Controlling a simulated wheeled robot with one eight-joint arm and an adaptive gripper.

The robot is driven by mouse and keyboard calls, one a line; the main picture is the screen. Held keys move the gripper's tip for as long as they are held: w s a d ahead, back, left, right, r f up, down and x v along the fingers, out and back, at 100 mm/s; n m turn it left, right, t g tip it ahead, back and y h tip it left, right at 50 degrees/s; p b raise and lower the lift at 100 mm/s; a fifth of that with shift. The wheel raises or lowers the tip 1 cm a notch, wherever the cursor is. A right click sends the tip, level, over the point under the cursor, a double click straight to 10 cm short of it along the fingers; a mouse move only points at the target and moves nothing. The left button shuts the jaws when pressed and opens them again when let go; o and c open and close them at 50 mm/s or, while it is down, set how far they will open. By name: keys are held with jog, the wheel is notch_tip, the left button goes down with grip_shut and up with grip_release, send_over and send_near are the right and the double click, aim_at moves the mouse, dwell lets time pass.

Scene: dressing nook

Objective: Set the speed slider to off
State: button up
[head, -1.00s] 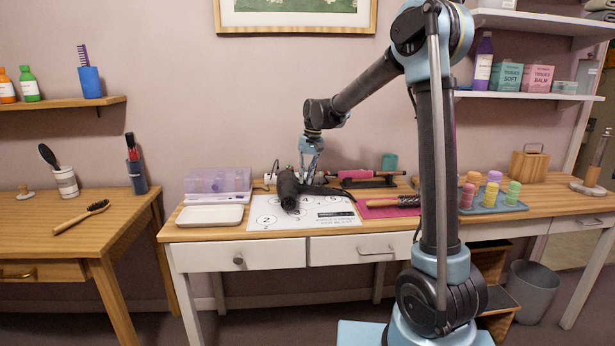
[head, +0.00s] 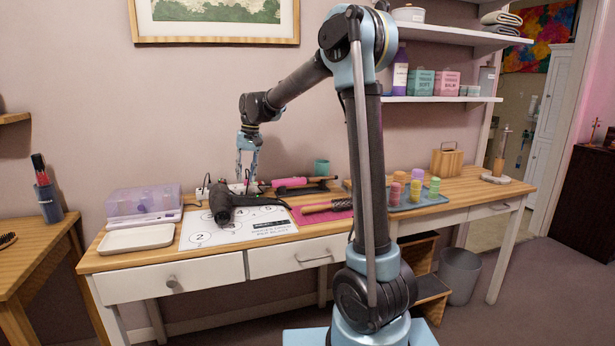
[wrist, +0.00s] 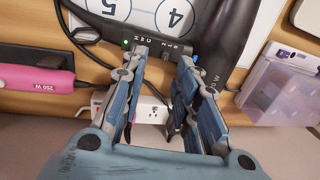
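A black hair dryer (head: 222,203) lies on a white mat printed with numbered circles (head: 205,236). In the wrist view the dryer (wrist: 222,40) runs along the top, with a lit green light (wrist: 126,43) and small white markings on its handle. A speed slider (wrist: 166,46) seems to sit by these markings, but its setting is too small to read. My gripper (wrist: 163,55) is open, with its fingertips close to the handle on either side of the marked part. Contact cannot be told. In the head view my gripper (head: 248,172) is just behind the dryer.
A white power strip (wrist: 150,108) with cords lies behind the dryer. A pink styling tool (head: 292,181) is on a stand to the right. A lilac case (head: 145,205) and a white tray (head: 137,239) are to the left. A brush (head: 327,206) lies on a pink mat.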

notch_tip(320, 180, up, 12)
jog(key=d, duration=0.2)
jog(key=s+d+f, duration=0.4)
jog(key=s+d, duration=0.4)
jog(key=d, duration=0.2)
jog(key=s+d+f+m+t, duration=0.1)
jog(key=s+d+f, duration=0.3)
jog(key=s+d, duration=0.5)
jog(key=shift+d+h, duration=0.3)
jog(key=shift+d, duration=0.05)
